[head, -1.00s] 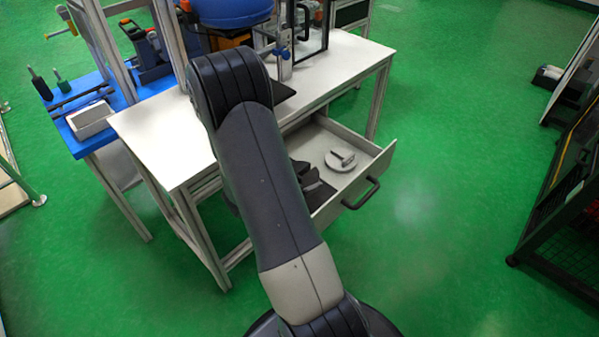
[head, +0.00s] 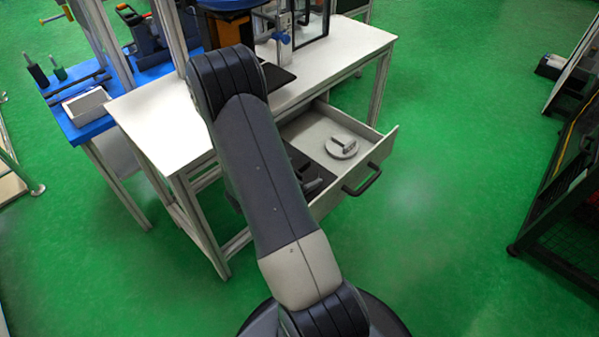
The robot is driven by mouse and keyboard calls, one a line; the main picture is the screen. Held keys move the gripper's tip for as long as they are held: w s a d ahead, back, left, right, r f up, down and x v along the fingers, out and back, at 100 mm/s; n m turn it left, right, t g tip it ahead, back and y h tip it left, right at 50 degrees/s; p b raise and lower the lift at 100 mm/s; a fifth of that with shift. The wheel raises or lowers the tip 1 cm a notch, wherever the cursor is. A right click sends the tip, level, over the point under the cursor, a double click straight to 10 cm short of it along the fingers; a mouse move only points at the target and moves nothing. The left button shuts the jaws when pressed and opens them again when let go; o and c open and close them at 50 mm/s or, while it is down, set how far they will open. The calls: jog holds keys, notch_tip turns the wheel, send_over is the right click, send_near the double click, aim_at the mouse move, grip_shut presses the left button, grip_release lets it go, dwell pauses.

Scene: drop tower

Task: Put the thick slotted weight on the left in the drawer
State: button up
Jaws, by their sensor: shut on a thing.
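The drawer (head: 374,159) under the white bench is pulled open. A pale grey round piece (head: 342,152) with a raised bar-like part lies in its right half. The dark end of my gripper (head: 313,181) shows only in part, low at the drawer's left half, beside my forearm. It is apart from the round piece. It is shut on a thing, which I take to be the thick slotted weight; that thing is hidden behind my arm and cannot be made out.
The drawer's dark handle (head: 362,181) sticks out in front. The white benchtop (head: 165,118) carries a stand with a blue part (head: 281,36). A blue side table (head: 92,130) holds a pale box (head: 87,106) and tools. Green floor is free right of the drawer.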

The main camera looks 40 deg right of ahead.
jog(key=shift+f, duration=0.2)
jog(key=o, duration=1.7)
jog(key=shift+s+a+f+b, duration=0.1)
jog(key=shift+s+f+b, duration=0.1)
jog(key=shift+f+b, duration=0.1)
jog(key=shift+r, duration=0.15)
jog(key=shift+r+p, duration=0.3)
jog(key=shift+p, duration=0.05)
jog(key=shift+r+p+v, duration=0.15)
jog(key=shift+p+v, duration=0.6)
jog(key=shift+v, duration=2.3)
jog(key=shift+r+p+v, duration=0.15)
jog(key=shift+p+v, duration=0.6)
jog(key=shift+v, duration=2.25)
jog(key=shift+w, duration=0.15)
